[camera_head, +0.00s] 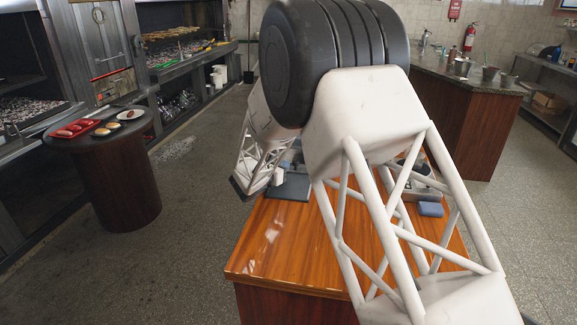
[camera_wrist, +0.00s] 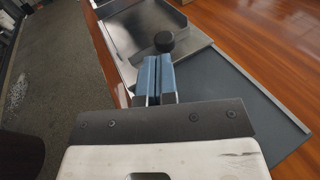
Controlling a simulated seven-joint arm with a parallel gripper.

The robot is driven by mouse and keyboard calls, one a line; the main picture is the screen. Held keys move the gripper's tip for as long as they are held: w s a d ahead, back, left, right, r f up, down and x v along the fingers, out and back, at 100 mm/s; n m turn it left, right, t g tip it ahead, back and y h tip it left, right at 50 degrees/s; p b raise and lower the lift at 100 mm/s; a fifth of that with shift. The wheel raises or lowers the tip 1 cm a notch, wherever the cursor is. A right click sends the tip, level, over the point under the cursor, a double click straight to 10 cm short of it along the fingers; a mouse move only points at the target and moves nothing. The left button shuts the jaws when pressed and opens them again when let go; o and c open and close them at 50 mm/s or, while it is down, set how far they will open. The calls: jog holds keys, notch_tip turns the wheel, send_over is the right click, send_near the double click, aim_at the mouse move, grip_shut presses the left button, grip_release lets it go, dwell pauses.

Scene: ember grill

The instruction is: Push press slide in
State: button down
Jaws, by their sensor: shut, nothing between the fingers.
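In the wrist view, my gripper (camera_wrist: 157,66) has its two blue fingers closed together, with nothing between them. A round black knob (camera_wrist: 164,41) shows just beyond the fingertips; I cannot tell whether they touch it. The knob is by a shiny metal tray-like part (camera_wrist: 125,42) with raised edges, which looks like the press slide. A flat dark grey plate (camera_wrist: 245,92) with a raised rim lies to its right on the wooden counter. In the head view, the grey plate (camera_head: 291,188) shows partly behind my arm; my fingers and the knob are hidden there.
The glossy wooden counter (camera_head: 285,248) has clear room at its front left. A blue block (camera_head: 430,209) lies at its right. A round table (camera_head: 122,145) with a red tray (camera_head: 76,129) and buns stands at the left, across open floor.

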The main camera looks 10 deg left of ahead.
jog(key=v, duration=1.1)
jog(key=shift+f, duration=0.15)
jog(key=shift+d+r, duration=0.25)
jog(key=shift+d, duration=0.15)
jog(key=s+d+r+m+g+h, duration=0.1)
jog(key=s+d+r+m+g, duration=0.3)
jog(key=d, duration=0.6)
jog(key=s+d+r+m+g, duration=0.2)
jog(key=s+d+r+m, duration=0.3)
jog(key=d, duration=0.6)
jog(key=s+d+r+m+g+h, duration=0.1)
jog(key=s+d+r+m+g, duration=0.25)
jog(key=s+d+m, duration=0.45)
jog(key=s+d+m+y, duration=0.3)
jog(key=s+d+m, duration=0.1)
jog(key=s, duration=0.5)
jog(key=s+d+r+m+g+y, duration=0.1)
jog(key=s+d+m+y, duration=0.2)
jog(key=s, duration=0.7)
jog(key=s+d+m+g+y, duration=0.1)
jog(key=s+d+m+y, duration=0.2)
jog(key=s+d+m, duration=0.3)
jog(key=shift+s+d+r+m, duration=0.2)
jog(key=shift+s+d+m, duration=0.25)
jog(key=shift+s, duration=1.55)
jog(key=shift+g, duration=0.25)
